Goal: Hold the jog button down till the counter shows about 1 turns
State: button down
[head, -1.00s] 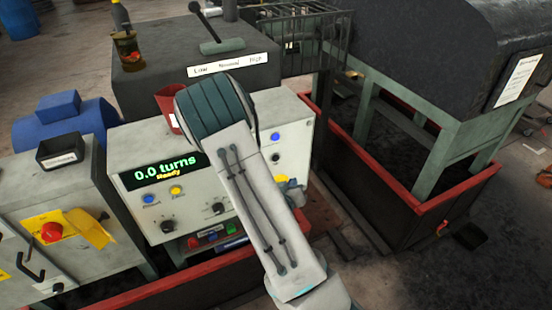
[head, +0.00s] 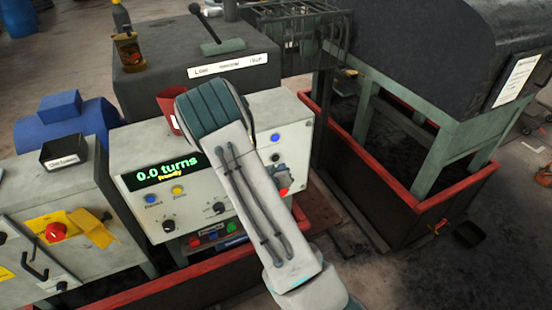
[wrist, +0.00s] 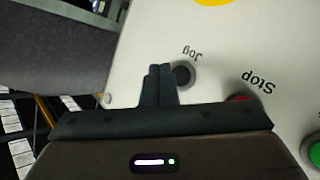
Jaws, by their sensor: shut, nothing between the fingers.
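The jog button (wrist: 183,75) is a round black button beneath the label "Jog", on a pale panel in the wrist view. My gripper (wrist: 160,70) is shut and empty, its fingertips just left of the button in that view and overlapping its edge. I cannot tell whether they touch it. In the head view my arm covers part of the console, and the fingers and jog button cannot be made out. The counter (head: 160,171) is a dark display with green text reading "0.0 turns" and a yellow line reading "Ready".
In the wrist view, a red stop button (wrist: 238,98) is partly hidden by my gripper, and a green button (wrist: 315,153) is at the right edge. The console (head: 125,157) bears several knobs and lights. A red-rimmed bin (head: 425,207) stands at right.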

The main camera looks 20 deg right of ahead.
aim_at(276, 159)
jog(key=shift+w, duration=0.65)
dwell(1.6)
jog(key=shift+w+b, duration=0.35)
jog(key=shift+w, duration=0.05)
